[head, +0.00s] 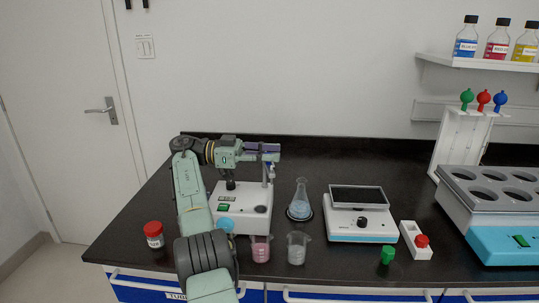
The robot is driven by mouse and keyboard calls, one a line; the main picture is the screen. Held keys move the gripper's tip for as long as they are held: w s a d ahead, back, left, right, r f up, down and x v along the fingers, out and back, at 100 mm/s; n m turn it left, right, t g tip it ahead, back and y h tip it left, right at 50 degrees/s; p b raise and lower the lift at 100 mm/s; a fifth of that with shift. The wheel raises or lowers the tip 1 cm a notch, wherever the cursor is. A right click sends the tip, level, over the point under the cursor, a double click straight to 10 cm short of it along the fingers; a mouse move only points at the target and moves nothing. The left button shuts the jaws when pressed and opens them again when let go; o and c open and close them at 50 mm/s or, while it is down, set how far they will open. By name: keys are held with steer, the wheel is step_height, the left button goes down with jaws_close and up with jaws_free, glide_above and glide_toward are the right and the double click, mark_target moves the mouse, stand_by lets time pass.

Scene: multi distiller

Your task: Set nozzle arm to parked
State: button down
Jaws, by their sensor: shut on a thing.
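A white dispenser unit (253,221) with a green switch stands on the dark bench, left of centre. A thin upright post (265,172) rises at its right side, with small grey fittings of the nozzle arm (271,157) near the top. My gripper (270,149) reaches in from the left at the height of the post top, its purple-tipped fingers shut on the nozzle arm there. The exact contact is too small to make out. My arm hides the left part of the unit.
Beakers with pink (260,250) and pale (297,248) contents stand in front, a flask (301,196) and a balance (360,226) to the right. A red-capped jar (154,236) stands left. A heating block (500,212) fills the right end.

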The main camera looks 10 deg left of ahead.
steer(key=shift+a, duration=0.1)
steer(key=c, duration=1.4)
jaws_free()
